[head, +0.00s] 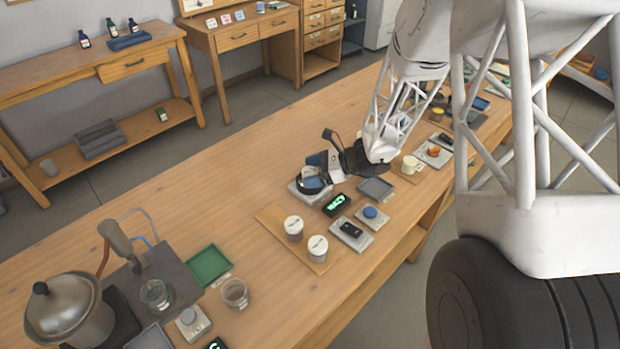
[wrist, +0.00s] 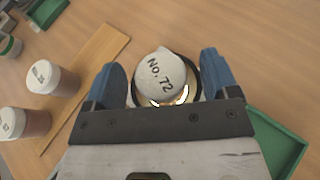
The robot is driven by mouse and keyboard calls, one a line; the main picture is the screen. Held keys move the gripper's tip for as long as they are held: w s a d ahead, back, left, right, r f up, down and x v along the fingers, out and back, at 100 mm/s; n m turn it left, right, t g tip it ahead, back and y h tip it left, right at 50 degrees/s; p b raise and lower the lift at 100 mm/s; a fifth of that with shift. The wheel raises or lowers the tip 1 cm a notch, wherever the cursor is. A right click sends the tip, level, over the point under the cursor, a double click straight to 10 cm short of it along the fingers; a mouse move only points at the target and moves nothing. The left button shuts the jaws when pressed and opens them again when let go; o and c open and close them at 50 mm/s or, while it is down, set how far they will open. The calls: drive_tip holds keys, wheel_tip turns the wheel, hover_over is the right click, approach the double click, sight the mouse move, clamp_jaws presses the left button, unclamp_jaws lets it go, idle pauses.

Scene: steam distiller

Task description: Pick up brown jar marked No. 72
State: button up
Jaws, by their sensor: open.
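The jar marked No. 72 (wrist: 153,72) shows in the wrist view as a round pale lid with black lettering. A golden rim and a dark ring show below it; its side is mostly hidden, so I cannot tell its body colour. My gripper (wrist: 161,78) is open, with one blue finger on each side of the jar. I cannot tell whether either finger touches it. In the head view my gripper (head: 318,172) is low over a grey device (head: 306,194) on the table, and hides most of what is there.
Two white-lidded jars (head: 294,228) (head: 317,248) stand on a wooden board (head: 268,217). A black display with green characters (head: 336,204), small devices and a tray (head: 375,189) lie close by. A green tray (head: 207,265) and a metal pot (head: 68,308) stand farther left. Bare tabletop lies behind.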

sight(310, 173)
drive_tip(key=shift+a+f, duration=0.15)
drive_tip(key=shift+a, duration=0.15)
idle(0.4)
drive_tip(key=c, duration=1.1)
drive_tip(key=shift+r, duration=0.75)
drive_tip(key=shift+s+d+r, duration=0.1)
drive_tip(key=shift+s+r, duration=0.1)
drive_tip(key=shift+r, duration=0.35)
drive_tip(key=shift+s+r, duration=0.15)
drive_tip(key=shift+r, duration=0.35)
drive_tip(key=s+d+r, duration=0.1)
drive_tip(key=s+d, duration=0.3)
drive_tip(key=s, duration=1)
drive_tip(key=shift+s+r, duration=0.2)
drive_tip(key=shift+s, duration=0.15)
